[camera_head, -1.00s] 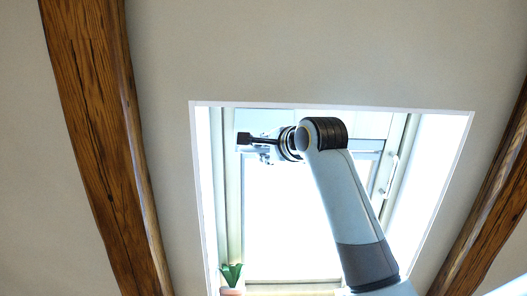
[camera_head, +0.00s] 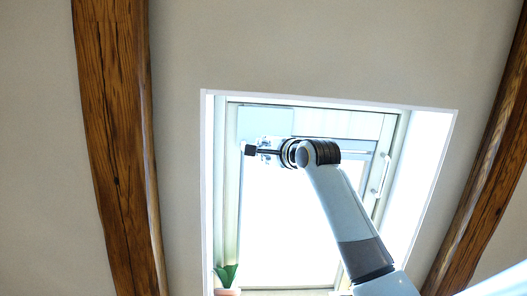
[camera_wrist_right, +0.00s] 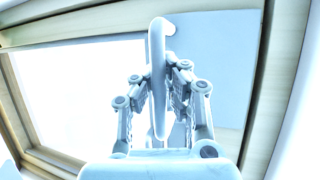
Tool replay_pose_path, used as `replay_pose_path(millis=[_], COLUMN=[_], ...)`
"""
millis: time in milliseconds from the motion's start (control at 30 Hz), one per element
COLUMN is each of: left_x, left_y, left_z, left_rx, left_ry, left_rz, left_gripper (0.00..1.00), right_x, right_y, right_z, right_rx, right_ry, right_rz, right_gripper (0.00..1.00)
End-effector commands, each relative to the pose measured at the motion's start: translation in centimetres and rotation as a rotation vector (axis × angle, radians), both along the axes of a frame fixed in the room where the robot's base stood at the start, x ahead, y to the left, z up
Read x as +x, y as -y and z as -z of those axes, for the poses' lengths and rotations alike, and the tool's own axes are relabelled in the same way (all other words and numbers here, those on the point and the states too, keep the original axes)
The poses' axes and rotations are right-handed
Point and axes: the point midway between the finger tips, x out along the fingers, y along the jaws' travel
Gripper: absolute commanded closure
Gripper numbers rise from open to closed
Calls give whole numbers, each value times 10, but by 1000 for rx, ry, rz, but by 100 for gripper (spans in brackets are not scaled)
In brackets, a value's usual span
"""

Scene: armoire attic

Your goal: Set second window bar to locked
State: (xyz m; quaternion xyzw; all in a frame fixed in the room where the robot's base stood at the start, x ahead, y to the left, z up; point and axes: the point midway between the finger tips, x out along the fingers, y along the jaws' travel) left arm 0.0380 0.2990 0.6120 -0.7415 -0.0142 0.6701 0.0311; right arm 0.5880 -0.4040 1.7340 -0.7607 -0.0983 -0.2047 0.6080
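My right gripper (camera_head: 257,151) is at the upper left part of the skylight window (camera_head: 290,220), pointing left in the head view. In the right wrist view a pale upright bar (camera_wrist_right: 157,75) stands between the two fingers of my right gripper (camera_wrist_right: 162,75). The bar's upper end meets a pale blue panel (camera_wrist_right: 220,55). The fingers are close on both sides of the bar; whether they press on it cannot be told. Another white bar (camera_head: 383,172) is on the right side of the window frame, clear of my arm. My left gripper is not in view.
A potted green plant (camera_head: 226,275) stands at the lower left of the window opening. Wooden beams run along the left (camera_head: 115,150) and right (camera_head: 480,190) of the sloped wall. The wall between the beams and window is bare.

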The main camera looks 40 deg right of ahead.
Motion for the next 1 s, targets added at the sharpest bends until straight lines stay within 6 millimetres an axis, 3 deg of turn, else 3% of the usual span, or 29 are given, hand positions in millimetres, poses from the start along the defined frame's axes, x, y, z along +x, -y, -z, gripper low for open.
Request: replay_pose_path(millis=[67,100,300,667,767,1000], left_x=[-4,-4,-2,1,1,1], left_y=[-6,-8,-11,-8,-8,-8], left_z=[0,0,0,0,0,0], left_rx=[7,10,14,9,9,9], left_ry=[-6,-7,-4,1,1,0], left_rz=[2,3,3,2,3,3], left_gripper=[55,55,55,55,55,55], right_x=[2,2,1,-5,-17,-67], right_y=[1,1,1,0,-1,-7], right_z=[3,3,2,3,9,34], right_rx=[0,0,0,-3,-5,-12], right_ry=[-9,-9,-5,-1,0,-4], right_rz=[5,5,3,4,5,7], right_gripper=[100,91,65,64,64,64])
